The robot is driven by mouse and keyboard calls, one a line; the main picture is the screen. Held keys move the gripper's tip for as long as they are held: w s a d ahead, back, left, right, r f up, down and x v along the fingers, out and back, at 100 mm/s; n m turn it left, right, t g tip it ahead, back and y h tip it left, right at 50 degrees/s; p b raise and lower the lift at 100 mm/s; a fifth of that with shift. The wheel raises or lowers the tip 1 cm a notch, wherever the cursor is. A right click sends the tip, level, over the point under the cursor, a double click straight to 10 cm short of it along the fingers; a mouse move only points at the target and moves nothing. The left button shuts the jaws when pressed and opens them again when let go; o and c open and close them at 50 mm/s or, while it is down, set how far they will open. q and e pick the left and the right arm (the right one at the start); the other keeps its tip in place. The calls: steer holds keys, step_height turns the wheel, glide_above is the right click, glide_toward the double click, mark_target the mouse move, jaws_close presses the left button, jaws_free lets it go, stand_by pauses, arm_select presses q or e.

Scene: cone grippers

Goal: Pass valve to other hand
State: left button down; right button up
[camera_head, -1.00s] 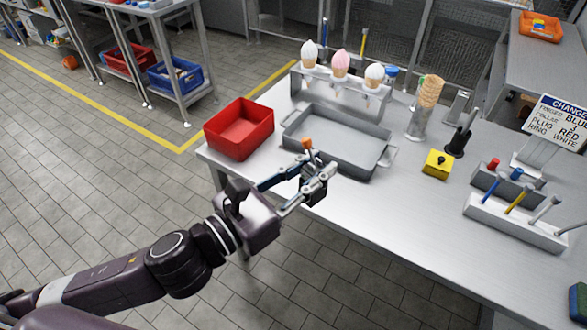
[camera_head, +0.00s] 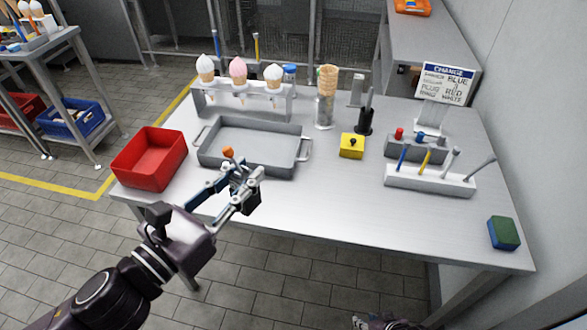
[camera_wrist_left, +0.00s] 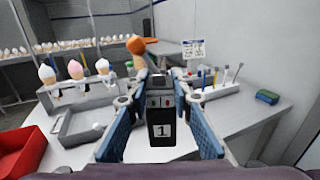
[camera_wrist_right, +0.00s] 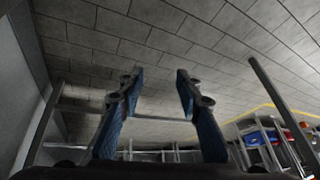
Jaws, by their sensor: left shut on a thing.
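The valve is a black block with an orange knob and a white "1" label (camera_wrist_left: 162,130). Its orange knob (camera_head: 228,152) shows above my left gripper (camera_head: 243,180), and its dark body (camera_head: 252,203) hangs below the fingers. My left gripper is shut on the valve, with blue finger pads on both sides of it, in the air near the table's front left edge. My right gripper (camera_wrist_right: 160,78) is open and empty in its own wrist view, with bare floor beyond it. In the head view only a bit of my right gripper (camera_head: 385,322) shows at the bottom edge.
The table (camera_head: 330,215) has clear room at its front middle. A grey tray (camera_head: 250,165) and red bin (camera_head: 150,160) stand at left. A cone rack (camera_head: 245,97), yellow block (camera_head: 352,147), tool holder (camera_head: 430,180), sign (camera_head: 446,82) and green-blue sponge (camera_head: 503,233) stand beyond or right.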

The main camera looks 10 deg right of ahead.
steer(key=w+a+r+t+y, duration=0.2)
steer(key=w+a+r, duration=0.2)
steer(key=w+r, duration=0.65)
steer(key=n+t+y, duration=0.2)
steer(key=n+y, duration=0.9)
steer(key=y, duration=0.1)
glide_toward(232, 153)
steer(key=shift+x, duration=5.7)
jaws_close()
